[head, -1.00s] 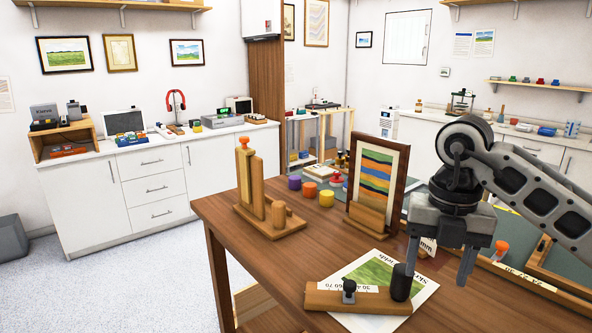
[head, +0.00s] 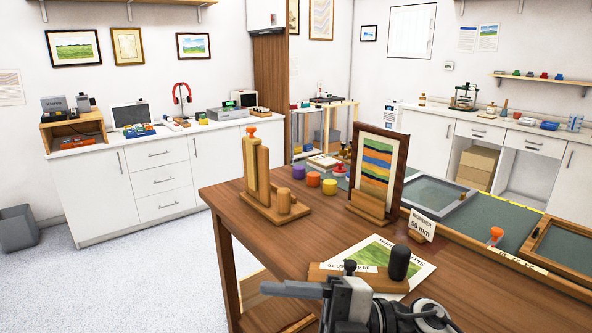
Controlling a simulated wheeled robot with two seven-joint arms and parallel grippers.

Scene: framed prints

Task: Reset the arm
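My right gripper (head: 290,290) shows at the bottom centre of the head view, in front of the near table edge, with its fingers pointing left. I see it side-on, so its opening cannot be told. No held thing shows. Part of my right arm shows at the bottom right. A wooden block tool with black knobs (head: 325,271) lies on a landscape print (head: 408,258) just beyond the gripper. My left gripper is not in view.
The wooden table (head: 240,215) carries a wooden stand (head: 275,205), a framed striped print (head: 377,170), a "BORDER 50 mm" sign (head: 422,224), coloured pots and an empty frame (head: 565,255). White cabinets (head: 160,175) line the wall.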

